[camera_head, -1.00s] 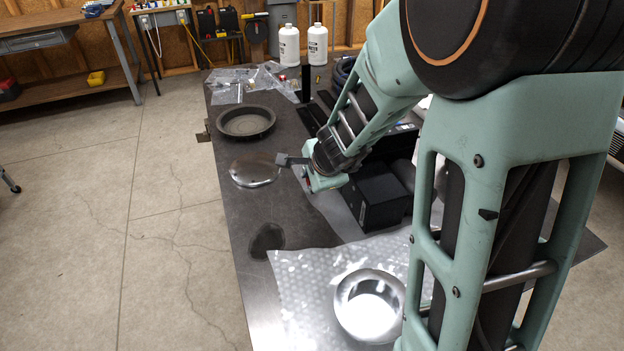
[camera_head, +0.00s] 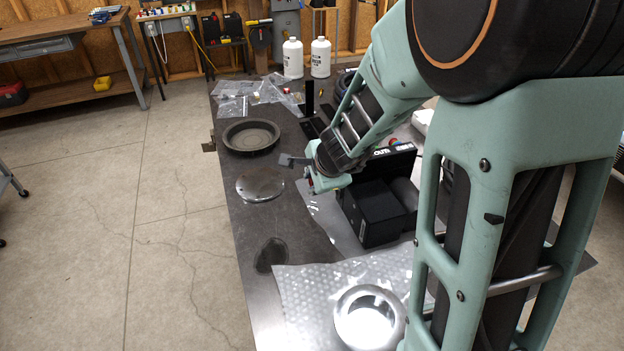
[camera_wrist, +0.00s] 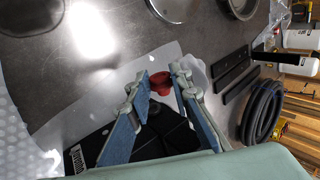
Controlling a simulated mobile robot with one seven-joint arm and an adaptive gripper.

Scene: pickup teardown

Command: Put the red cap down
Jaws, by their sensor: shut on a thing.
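In the wrist view my gripper (camera_wrist: 162,80) has its two blue-padded fingers closed around the sides of the red cap (camera_wrist: 161,84). The cap is a small round red piece between the fingertips. Dark box-like parts (camera_wrist: 170,138) show beyond and below the fingers. How far the cap is above them is hard to tell. My wrist is beside the black box (camera_head: 372,213) on the dark table (camera_head: 220,240).
A shiny round lid (camera_head: 261,185) and a dark round pan (camera_head: 250,135) lie on the table's left side. Bubble wrap (camera_head: 300,295) with a metal ring (camera_head: 368,317) is at the front. White bottles (camera_head: 292,58) and plastic bags (camera_head: 250,92) are at the back.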

